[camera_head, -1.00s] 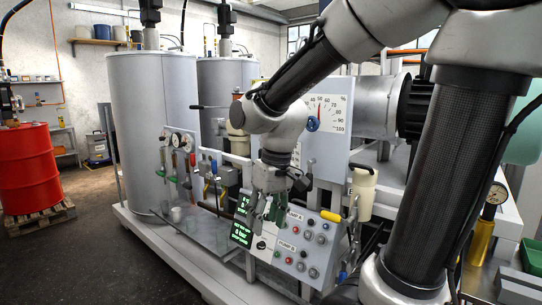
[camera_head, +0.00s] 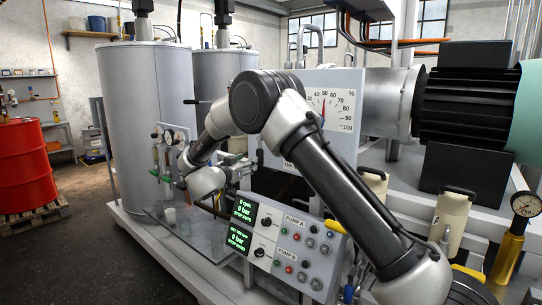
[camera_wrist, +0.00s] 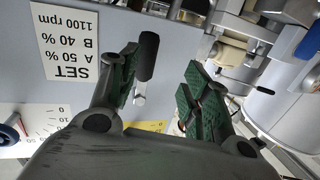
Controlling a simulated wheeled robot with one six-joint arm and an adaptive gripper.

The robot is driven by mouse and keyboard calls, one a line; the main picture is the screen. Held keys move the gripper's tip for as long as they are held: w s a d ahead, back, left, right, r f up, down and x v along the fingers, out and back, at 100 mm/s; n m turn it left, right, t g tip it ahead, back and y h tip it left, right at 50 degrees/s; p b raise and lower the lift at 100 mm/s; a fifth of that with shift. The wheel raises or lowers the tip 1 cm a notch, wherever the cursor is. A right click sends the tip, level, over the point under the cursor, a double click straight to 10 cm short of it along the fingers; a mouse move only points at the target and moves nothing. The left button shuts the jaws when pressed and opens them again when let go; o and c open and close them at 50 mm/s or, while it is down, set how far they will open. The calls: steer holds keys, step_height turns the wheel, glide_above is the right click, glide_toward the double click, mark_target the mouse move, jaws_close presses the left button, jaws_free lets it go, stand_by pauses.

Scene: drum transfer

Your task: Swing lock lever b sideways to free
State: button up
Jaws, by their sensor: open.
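A lever with a black grip (camera_wrist: 147,57) and a short metal arm stands in front of the grey panel in the wrist view. No letter on it can be read, so I cannot confirm that it is lever b. My gripper (camera_wrist: 160,90) is open, with green-padded fingers on either side of the lever's line. The lever is close to the left finger and well apart from the right one; contact cannot be told. In the head view my gripper (camera_head: 238,165) is small and partly hidden beside the panel, behind my arm.
A set-point sign (camera_wrist: 69,45) appears upside down on the panel. The dial plate (camera_head: 330,112) is behind my arm. The pump control box (camera_head: 285,245) is below it, with a glass-like tray (camera_head: 195,233) to its left. A large grey tank (camera_head: 140,125) stands behind.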

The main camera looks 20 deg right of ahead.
mark_target(258, 156)
steer(key=shift+s+d+r+h, duration=0.2)
steer(key=shift+d+r+h, duration=0.1)
steer(key=shift+d, duration=0.15)
steer(key=shift+s+d+r+h, duration=0.15)
steer(key=shift+d+r+h, duration=0.15)
steer(key=shift+d, duration=0.1)
steer(key=x, duration=0.7)
steer(key=shift+w+f, duration=0.15)
jaws_close()
